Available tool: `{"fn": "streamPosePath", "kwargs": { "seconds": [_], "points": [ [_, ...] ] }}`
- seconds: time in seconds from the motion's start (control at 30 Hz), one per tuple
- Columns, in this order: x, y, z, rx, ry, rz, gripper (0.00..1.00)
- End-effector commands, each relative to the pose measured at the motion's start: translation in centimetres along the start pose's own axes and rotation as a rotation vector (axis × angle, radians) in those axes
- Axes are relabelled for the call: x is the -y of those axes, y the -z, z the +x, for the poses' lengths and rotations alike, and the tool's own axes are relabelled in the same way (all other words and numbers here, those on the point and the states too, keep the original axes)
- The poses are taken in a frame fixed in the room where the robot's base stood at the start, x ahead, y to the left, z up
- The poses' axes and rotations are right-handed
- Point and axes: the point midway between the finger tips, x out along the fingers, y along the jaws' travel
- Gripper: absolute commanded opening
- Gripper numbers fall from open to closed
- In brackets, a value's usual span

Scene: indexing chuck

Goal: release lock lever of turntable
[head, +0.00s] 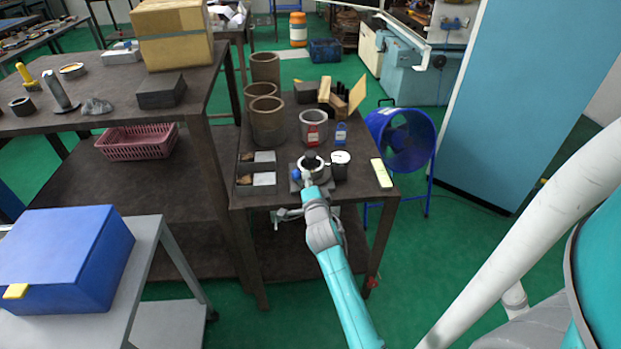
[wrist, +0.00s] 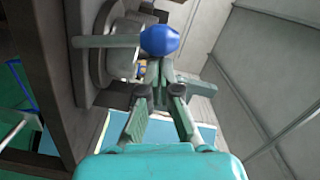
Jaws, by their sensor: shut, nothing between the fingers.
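The turntable (head: 311,165) is a round grey metal chuck near the front edge of the dark table. Its lock lever (wrist: 105,41) is a grey rod ending in a blue knob (wrist: 160,40); the knob also shows in the head view (head: 295,173), at the chuck's left side. My gripper (wrist: 161,70) is shut and empty. Its fingertips are right beside the knob in the wrist view; I cannot tell whether they touch it. In the head view my wrist hides part of the chuck's front.
A black-and-white cup (head: 340,165) stands close to the right of the chuck. Dark trays with metal blocks (head: 264,179) lie to its left. Brown cylinders (head: 268,122) and a grey pot (head: 313,126) stand behind. A yellow-green device (head: 381,173) lies near the right edge.

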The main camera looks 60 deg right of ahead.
Motion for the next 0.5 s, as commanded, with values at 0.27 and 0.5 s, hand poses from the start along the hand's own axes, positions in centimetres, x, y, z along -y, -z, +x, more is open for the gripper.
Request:
{"fn": "streamPosePath", "kwargs": {
  "seconds": [0.27, 0.5],
  "points": [
    [0.0, -0.1, 0.0, 0.001, -0.001, -0.008, 0.00],
    [0.2, -1.6, 0.3, 0.003, -0.012, -0.150, 0.00]
  ]
}}
